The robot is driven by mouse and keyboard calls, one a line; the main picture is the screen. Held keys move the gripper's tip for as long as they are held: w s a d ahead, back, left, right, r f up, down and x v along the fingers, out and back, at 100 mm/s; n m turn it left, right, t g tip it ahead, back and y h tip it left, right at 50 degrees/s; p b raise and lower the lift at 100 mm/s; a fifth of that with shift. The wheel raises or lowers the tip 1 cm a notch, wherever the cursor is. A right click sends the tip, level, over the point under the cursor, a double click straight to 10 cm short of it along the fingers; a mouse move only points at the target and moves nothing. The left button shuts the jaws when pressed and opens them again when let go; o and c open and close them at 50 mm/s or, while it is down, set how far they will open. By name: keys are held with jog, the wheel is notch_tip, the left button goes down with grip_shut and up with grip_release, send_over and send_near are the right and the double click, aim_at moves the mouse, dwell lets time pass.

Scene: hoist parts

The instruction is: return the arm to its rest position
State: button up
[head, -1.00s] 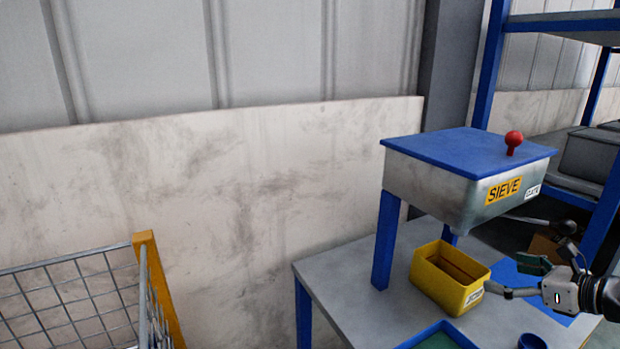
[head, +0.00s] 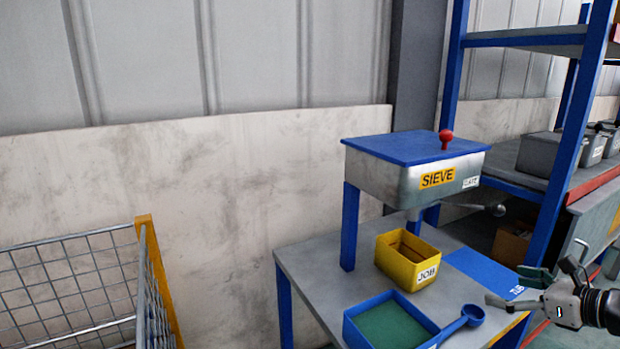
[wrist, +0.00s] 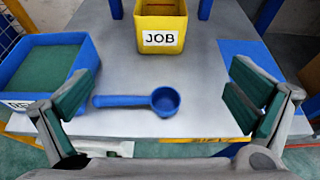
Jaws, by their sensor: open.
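My gripper (head: 508,287) is at the right of the head view, in front of the table's right side. Its green-padded fingers stand wide apart in the wrist view (wrist: 160,110), with nothing between them in its grasp. A blue scoop (wrist: 165,101) lies beyond the fingertips on the table; it also shows in the head view (head: 473,315). The yellow JOB bin (head: 407,259) stands under the sieve, apart from my gripper.
The sieve (head: 415,180) stands on blue legs above the grey table (head: 310,272). A blue tray (head: 390,322) with a green bottom is at the table's front. A wire cage (head: 75,290) is at left. Blue shelving (head: 585,110) rises at right.

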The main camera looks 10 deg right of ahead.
jog(key=s+a+r+n+g+y, duration=0.1)
jog(key=s+a+r+n+g, duration=0.15)
jog(key=a+n, duration=0.45)
jog(key=s+a+r+n+g+y, duration=0.2)
jog(key=a+r+n+g, duration=0.15)
jog(key=a, duration=0.65)
jog(key=s+a+r+n+g+y, duration=0.1)
jog(key=s+a+r+n+g, duration=0.15)
jog(key=a+n, duration=0.45)
jog(key=s+a+r+n+g+h, duration=0.25)
jog(key=s+a+n, duration=0.25)
jog(key=s+a, duration=0.3)
jog(key=s+d+n+h, duration=0.4)
jog(key=s+n+h, duration=0.2)
jog(key=s+n, duration=0.5)
notch_tip(320, 180, up, 19)
jog(key=s+m+t+p, duration=0.1)
jog(key=t+p, duration=0.1)
jog(key=p, duration=1.5)
jog(key=shift+a+t, duration=0.3)
jog(key=shift+a, duration=0.05)
jog(key=shift+m, duration=0.25)
